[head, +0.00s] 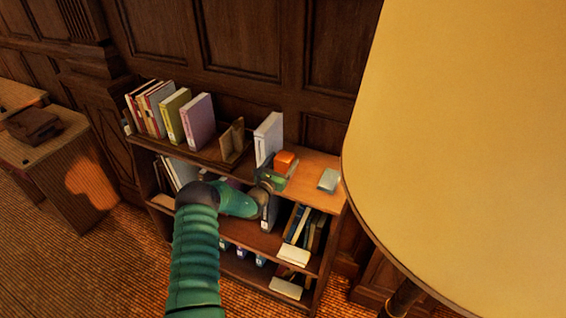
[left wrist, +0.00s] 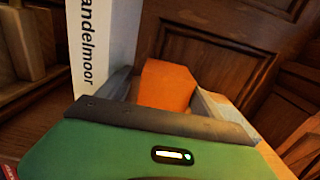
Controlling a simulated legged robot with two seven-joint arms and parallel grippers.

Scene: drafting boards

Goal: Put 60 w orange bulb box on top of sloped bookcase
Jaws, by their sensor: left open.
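The orange bulb box (head: 284,161) sits on the top of the bookcase (head: 315,172), just right of a white upright book. My left gripper (head: 279,176) is at the box. In the left wrist view, the orange box (left wrist: 166,85) shows between the two fingers of my left gripper (left wrist: 163,90), which are apart, one on each side. I cannot tell whether the fingers touch it. The green gripper body hides the box's near lower part. My right gripper is not in view.
The white book (head: 268,138), marked "andelmoor" in the left wrist view (left wrist: 98,45), stands close left of the box. A small pale box (head: 329,180) lies to the right on the top. Several books stand at left.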

